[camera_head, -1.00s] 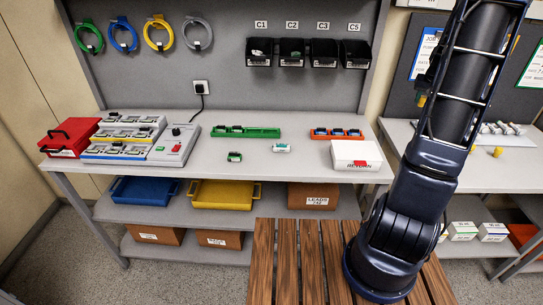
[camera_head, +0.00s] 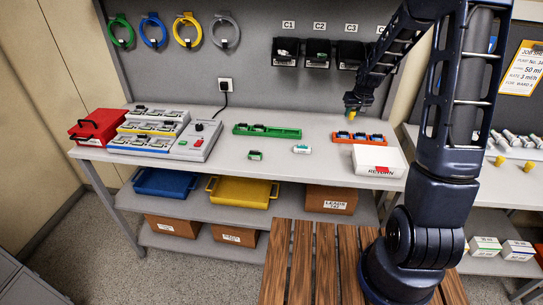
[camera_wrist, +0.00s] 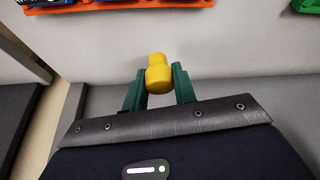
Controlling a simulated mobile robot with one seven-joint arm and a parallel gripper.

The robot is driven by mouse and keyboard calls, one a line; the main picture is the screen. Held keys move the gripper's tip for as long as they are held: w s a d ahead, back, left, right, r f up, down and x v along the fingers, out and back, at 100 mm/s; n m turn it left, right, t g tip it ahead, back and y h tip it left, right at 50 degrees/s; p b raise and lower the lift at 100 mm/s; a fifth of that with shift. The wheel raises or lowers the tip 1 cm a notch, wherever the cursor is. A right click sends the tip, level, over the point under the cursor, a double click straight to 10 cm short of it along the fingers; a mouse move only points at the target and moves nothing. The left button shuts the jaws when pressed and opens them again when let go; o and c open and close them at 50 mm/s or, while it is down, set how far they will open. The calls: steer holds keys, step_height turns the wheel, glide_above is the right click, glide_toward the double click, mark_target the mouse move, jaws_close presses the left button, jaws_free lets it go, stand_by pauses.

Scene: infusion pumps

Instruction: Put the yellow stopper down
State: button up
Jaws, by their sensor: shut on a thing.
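The yellow stopper (camera_wrist: 158,75) is held between the two green fingers of my gripper (camera_wrist: 159,88) in the wrist view. In the head view my gripper (camera_head: 352,108) is above the right part of the long grey bench (camera_head: 225,170), and the stopper shows as a small yellow spot (camera_head: 351,114) at its tip. In the head view it is close to the orange rack (camera_head: 361,137) and the white RETURN box (camera_head: 375,160). The stopper appears clear of the bench surface.
A green rack (camera_head: 267,131), a small green item (camera_head: 255,155) and a white-green item (camera_head: 301,149) sit on the bench. A grey charging station (camera_head: 195,140) and a red case (camera_head: 98,127) stand left. Two yellow stoppers (camera_head: 499,161) are on the right bench. The front middle of the bench is mostly bare.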

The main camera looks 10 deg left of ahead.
steer(key=a+r+n, duration=0.2)
steer(key=a+r, duration=0.1)
steer(key=a, duration=1.2)
steer(key=s+a+r+n+y, duration=0.1)
steer(key=s+a+r, duration=0.2)
steer(key=s+a, duration=0.55)
steer(key=s+a+r+n+g, duration=0.1)
steer(key=s+a+r+n, duration=0.2)
steer(key=a, duration=1)
steer(key=s+a+r+y, duration=0.1)
steer(key=s+a+r, duration=0.35)
steer(key=a, duration=0.65)
steer(key=f, duration=2)
steer(key=shift+s+a+f, duration=0.15)
steer(key=shift+s+a, duration=0.1)
steer(key=shift+s, duration=0.1)
steer(key=o, duration=1)
steer(key=shift+f, duration=0.1)
